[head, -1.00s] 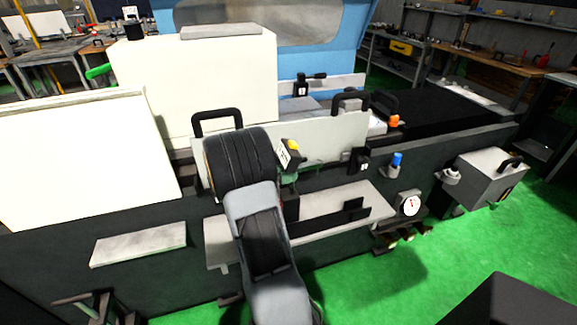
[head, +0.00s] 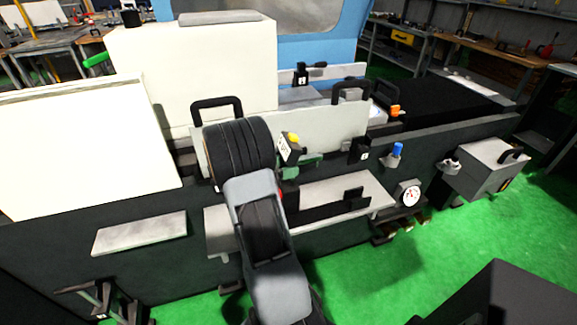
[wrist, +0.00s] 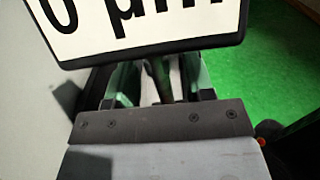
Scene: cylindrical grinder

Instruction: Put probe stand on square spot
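The probe stand (head: 284,151) has a small white display and a yellow top. It is beside my dark wrist in the head view, in front of the grey panel. In the wrist view its display (wrist: 140,22), partly cut off, reads "0 µm" and fills the top. My gripper (wrist: 160,82) has green fingers on either side of the stand's dark post, and it looks shut on it. The fingers also show at the stand's lower right in the head view (head: 307,163). The stand's base is hidden. I cannot make out the square spot.
A light shelf (head: 335,190) with a black upright piece runs along the machine front below the stand. The grey panel (head: 325,135) has two black handles. A dial gauge (head: 408,194), a blue-topped part (head: 397,151) and a grey box (head: 490,165) stand to the right.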

